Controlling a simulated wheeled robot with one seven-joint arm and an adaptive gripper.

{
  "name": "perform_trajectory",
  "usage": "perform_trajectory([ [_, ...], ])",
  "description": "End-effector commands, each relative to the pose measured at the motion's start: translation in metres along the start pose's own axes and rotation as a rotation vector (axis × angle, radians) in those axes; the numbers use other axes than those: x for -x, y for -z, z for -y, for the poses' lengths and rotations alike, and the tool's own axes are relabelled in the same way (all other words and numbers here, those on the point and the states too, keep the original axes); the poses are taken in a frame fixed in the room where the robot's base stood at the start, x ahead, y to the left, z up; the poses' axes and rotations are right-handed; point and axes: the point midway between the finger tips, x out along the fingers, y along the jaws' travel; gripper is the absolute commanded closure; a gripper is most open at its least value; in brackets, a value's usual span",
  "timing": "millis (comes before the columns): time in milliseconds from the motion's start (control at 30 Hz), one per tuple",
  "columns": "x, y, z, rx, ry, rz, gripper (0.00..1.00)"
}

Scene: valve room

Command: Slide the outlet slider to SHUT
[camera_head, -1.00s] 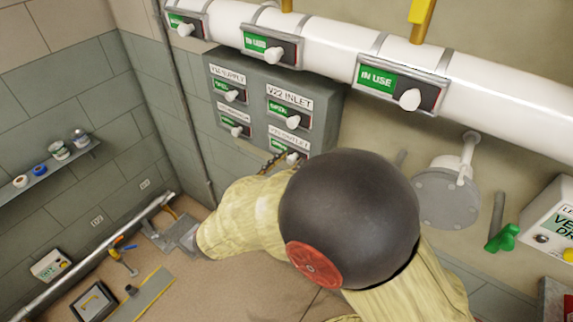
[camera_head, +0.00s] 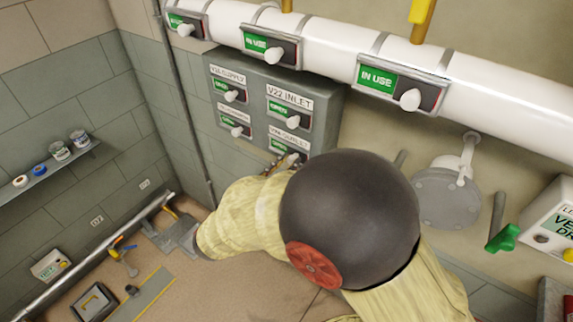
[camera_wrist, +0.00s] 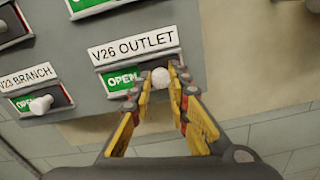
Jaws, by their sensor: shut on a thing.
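The V26 outlet slider's white knob (camera_wrist: 160,78) shows in the wrist view under the label V26 OUTLET (camera_wrist: 134,45). The green OPEN field (camera_wrist: 120,80) shows to the left of the knob. My gripper (camera_wrist: 164,85) has its yellow-and-dark fingers on either side of the knob, shut on it. In the head view the outlet slider's plate (camera_head: 281,146) shows at the lower right of the grey panel, and my arm hides part of it and most of my gripper.
The grey panel (camera_head: 325,105) also carries the V22 inlet slider (camera_head: 291,120) above and the V23 branch slider (camera_wrist: 42,104) to the left, close to my gripper. The white pipe (camera_head: 330,50) above carries several IN USE sliders. A green-handled valve (camera_head: 503,238) stands at right.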

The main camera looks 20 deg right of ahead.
Motion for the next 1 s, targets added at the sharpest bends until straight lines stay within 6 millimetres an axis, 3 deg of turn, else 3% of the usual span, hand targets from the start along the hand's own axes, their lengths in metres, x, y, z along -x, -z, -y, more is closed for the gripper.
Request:
perform_trajectory([
  [167,0.000,0.000,-0.006,0.001,0.001,0.000,1.00],
  [600,0.000,0.011,-0.060,0.000,0.001,0.000,1.00],
  [967,0.000,0.012,-0.064,-0.001,-0.002,0.000,1.00],
  [1000,0.000,0.012,-0.064,-0.001,-0.002,0.000,0.82],
])
